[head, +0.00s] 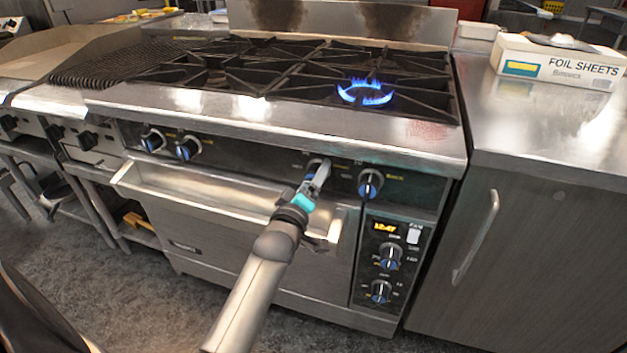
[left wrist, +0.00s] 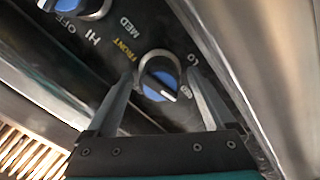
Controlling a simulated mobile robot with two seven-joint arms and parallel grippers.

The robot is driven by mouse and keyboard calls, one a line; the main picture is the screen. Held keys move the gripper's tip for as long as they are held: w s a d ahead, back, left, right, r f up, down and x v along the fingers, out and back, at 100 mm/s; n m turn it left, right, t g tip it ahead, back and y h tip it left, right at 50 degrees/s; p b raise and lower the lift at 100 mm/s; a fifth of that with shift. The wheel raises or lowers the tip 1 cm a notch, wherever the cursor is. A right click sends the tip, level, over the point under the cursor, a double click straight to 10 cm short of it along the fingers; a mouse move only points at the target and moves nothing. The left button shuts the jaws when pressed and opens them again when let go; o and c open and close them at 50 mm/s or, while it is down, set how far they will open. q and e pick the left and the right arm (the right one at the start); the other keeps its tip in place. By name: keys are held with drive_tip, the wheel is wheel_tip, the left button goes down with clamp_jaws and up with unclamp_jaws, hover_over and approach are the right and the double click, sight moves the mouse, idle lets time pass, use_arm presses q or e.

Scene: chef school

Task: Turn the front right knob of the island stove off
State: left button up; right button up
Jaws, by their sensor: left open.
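The island stove (head: 290,118) fills the middle of the head view, with a blue flame (head: 366,93) burning at its front right burner. Its upper panel has two knobs at the left and two at the right. My left gripper (head: 320,172) is open at the inner knob of the right pair and partly hides it. The far right knob (head: 370,184) is to the right, clear of the gripper. In the left wrist view a blue-faced knob (left wrist: 159,80) beside the word FRONT is between the open fingertips (left wrist: 159,74); contact is unclear. My right gripper is not in view.
Another knob (left wrist: 82,6) shows at the wrist view's top left. A tray-like ledge (head: 215,188) juts out below the panel. Oven controls (head: 390,258) are at lower right. A cabinet with a handle (head: 477,237) adjoins the stove; a foil sheets box (head: 556,64) sits on its counter.

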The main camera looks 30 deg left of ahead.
use_arm(q)
drive_tip(key=c, duration=1.4)
